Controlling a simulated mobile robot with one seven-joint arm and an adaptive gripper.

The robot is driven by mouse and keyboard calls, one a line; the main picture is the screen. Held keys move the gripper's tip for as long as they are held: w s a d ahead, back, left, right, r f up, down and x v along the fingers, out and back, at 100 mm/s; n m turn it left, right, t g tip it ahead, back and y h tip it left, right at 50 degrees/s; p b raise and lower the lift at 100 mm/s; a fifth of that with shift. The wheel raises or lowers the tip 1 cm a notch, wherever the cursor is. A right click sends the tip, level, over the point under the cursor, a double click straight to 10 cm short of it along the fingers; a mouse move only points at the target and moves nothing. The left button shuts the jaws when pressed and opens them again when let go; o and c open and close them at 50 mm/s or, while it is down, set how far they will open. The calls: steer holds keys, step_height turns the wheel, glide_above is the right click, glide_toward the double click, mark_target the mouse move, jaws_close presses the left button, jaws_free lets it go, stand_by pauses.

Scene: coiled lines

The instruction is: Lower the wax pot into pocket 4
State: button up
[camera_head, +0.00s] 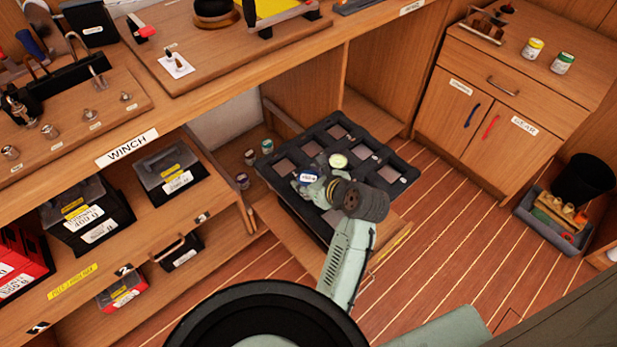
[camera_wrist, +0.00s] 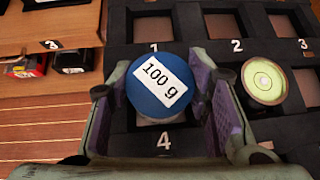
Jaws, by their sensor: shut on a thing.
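The wax pot (camera_wrist: 160,88), round with a blue lid marked "100 g", is held between the two fingers of my gripper (camera_wrist: 165,100). In the head view the pot (camera_head: 308,177) and my gripper (camera_head: 318,188) are over the left part of the black tray (camera_head: 266,168). In the wrist view the pot covers most of the pocket directly above the label 4 (camera_wrist: 164,141). The pot's base is mostly hidden, so I cannot tell how far it is above the pocket floor. The lid looks roughly level.
A pot with a pale green lid (camera_wrist: 264,82) stands in the neighbouring pocket, close to my right finger. Pockets 1, 2 and 3 look empty. Small pots (camera_head: 267,146) stand on the shelf left of the tray. The winch bench (camera_head: 200,115) rises at left.

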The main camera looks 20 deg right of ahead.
steer(key=o, duration=1.4)
steer(key=shift+s, duration=0.1)
steer(key=v, duration=1.2)
